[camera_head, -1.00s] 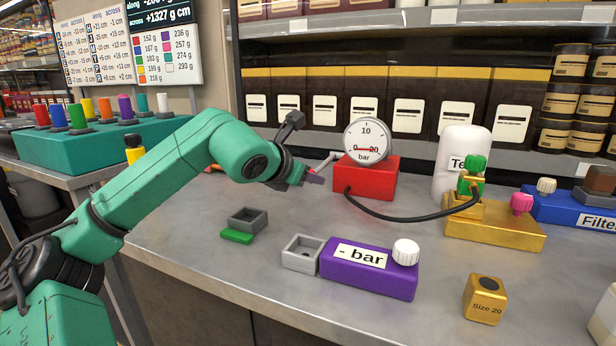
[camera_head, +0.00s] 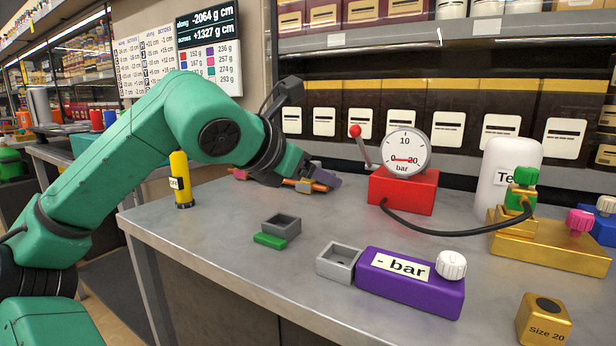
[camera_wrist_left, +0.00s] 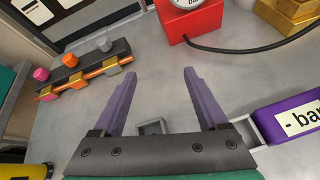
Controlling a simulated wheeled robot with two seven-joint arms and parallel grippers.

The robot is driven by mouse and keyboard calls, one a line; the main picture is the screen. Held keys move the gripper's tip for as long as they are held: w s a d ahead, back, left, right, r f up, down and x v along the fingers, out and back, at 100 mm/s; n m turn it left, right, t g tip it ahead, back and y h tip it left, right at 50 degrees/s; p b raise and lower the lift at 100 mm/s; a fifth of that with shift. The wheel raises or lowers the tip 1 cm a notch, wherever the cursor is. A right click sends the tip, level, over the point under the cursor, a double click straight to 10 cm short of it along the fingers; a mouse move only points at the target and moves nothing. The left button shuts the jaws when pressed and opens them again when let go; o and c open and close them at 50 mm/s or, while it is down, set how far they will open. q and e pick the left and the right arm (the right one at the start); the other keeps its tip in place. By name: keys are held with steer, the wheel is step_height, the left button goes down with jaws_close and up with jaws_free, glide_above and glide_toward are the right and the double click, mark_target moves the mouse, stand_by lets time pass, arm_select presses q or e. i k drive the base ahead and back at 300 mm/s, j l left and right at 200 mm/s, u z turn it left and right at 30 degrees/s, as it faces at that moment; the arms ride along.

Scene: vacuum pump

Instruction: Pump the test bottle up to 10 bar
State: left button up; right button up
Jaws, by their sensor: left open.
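The red pump box (camera_head: 405,191) stands at the back of the table with a round white gauge (camera_head: 403,152) on top. The gauge needle lies low, near the 0 end. A grey lever with a red ball (camera_head: 355,131) slants up and left from the box. A black hose (camera_head: 440,233) runs to a gold block (camera_head: 545,240) with a green valve (camera_head: 521,190) and a pink knob (camera_head: 580,220). The white test bottle (camera_head: 505,165) stands behind it. My left gripper (camera_head: 330,183) is open and empty, left of the pump; its purple fingers (camera_wrist_left: 159,75) are spread in the wrist view.
A purple "- bar" block (camera_head: 410,292) with a white knob and grey tray (camera_head: 338,264) lies in front. A grey tray with green tab (camera_head: 270,240), a yellow cylinder (camera_head: 180,180) and a gold "Size 20" block (camera_head: 543,320) also stand here. A dark rack (camera_wrist_left: 90,70) holds coloured knobs.

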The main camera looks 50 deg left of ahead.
mark_target(355, 131)
steer(key=k+l, duration=0.15)
steer(key=k, duration=0.35)
steer(key=k+l, duration=0.15)
steer(key=k, duration=0.35)
